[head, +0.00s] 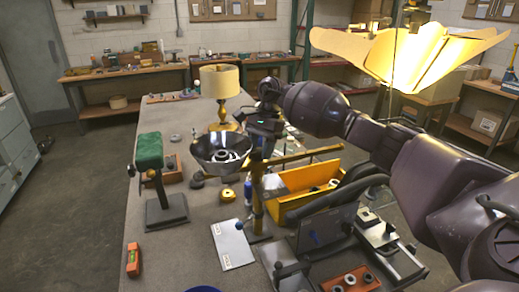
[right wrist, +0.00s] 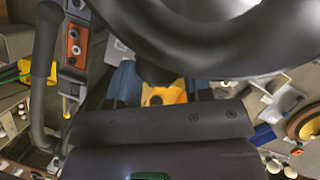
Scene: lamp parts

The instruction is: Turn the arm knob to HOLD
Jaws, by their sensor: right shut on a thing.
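A brass lamp stand (head: 257,192) rises from the bench, with a brass arm (head: 308,154) reaching right from its upper part. My right gripper (head: 262,141) is at the top of this stand, beside a shiny metal bowl shade (head: 215,163). In the right wrist view its blue-sided fingers (right wrist: 160,93) are shut around a dark piece, which I take to be the arm knob (right wrist: 155,75). A yellow-orange part (right wrist: 168,95) shows just behind it. The knob is hidden by the gripper in the head view, and no HOLD mark is readable. My left gripper is not in view.
A yellow bin (head: 300,197) stands right of the stand. A pale plate (head: 232,243) lies in front. The bench's left front is mostly clear, apart from an orange block (head: 134,260).

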